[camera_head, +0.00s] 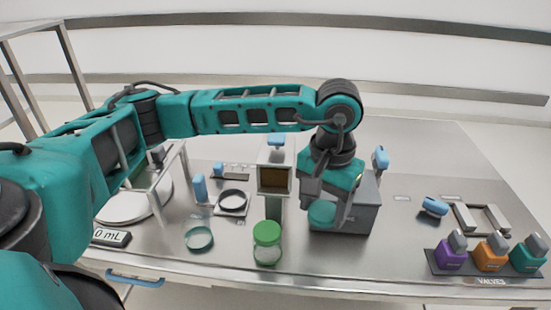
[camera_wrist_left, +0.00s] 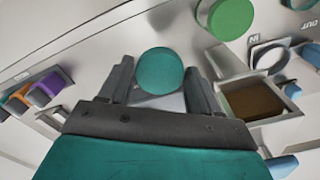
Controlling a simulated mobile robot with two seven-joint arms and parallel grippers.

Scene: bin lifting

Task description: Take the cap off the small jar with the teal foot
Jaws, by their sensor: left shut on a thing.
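A small clear jar with a teal foot (camera_head: 198,237) stands near the front edge of the bench, left of centre in the head view. Its top looks open, with no lid on it. My left gripper (camera_head: 326,204) is well to the right of this jar, pointing down in front of a grey box. It is shut on a round teal cap (camera_head: 321,213). In the left wrist view the teal cap (camera_wrist_left: 160,71) sits between the two fingertips. My right gripper is not in view.
A jar with a green lid (camera_head: 267,240) stands between the teal-footed jar and my left gripper. The grey box (camera_head: 357,218) is right behind the gripper. Purple, orange and teal valve blocks (camera_head: 490,257) stand at the right. A display (camera_head: 110,237) is at the left.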

